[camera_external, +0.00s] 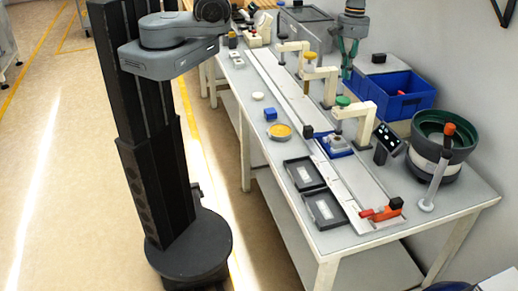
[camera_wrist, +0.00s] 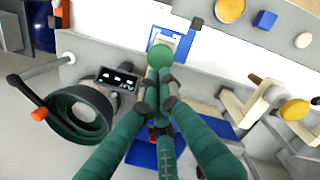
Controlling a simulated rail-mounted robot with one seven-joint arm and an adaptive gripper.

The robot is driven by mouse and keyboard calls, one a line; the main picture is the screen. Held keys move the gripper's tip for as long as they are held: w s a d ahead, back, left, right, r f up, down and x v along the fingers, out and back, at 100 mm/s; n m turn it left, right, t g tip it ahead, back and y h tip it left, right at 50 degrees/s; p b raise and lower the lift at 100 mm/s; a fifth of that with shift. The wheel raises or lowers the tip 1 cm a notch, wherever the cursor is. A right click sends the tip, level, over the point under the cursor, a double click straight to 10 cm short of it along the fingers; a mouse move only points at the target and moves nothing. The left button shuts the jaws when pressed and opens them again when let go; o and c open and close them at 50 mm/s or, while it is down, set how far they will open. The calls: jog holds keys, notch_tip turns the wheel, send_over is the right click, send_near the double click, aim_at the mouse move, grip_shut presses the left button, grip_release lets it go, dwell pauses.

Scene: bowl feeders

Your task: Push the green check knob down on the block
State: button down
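The green check knob (camera_external: 343,101) sits on top of a beige bracket arm (camera_external: 360,112) over the bench track. Below it a white piece lies in a blue holder (camera_external: 335,144). In the wrist view the green knob (camera_wrist: 160,56) is just beyond my fingertips, with the blue holder (camera_wrist: 186,42) behind it. My gripper (camera_external: 346,72) hangs near the blue bin, above and behind the knob in the external view. Its green fingers (camera_wrist: 160,84) converge with tips together and hold nothing visible. They hide most of the green knob's bracket in the wrist view.
Another bracket carries a yellow knob (camera_external: 309,56). A blue bin (camera_external: 405,93) stands behind the track. A yellow dish (camera_external: 280,131) and black trays (camera_external: 303,172) lie on the front side.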

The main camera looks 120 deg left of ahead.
aim_at(358, 91)
jog(key=shift+a+r, duration=0.1)
dwell(0.3)
jog(key=f+b, duration=0.6)
jog(key=f, duration=0.1)
jog(key=shift+w+d+b, duration=0.15)
jog(key=shift+d+b, duration=0.15)
jog(key=shift+d, duration=0.05)
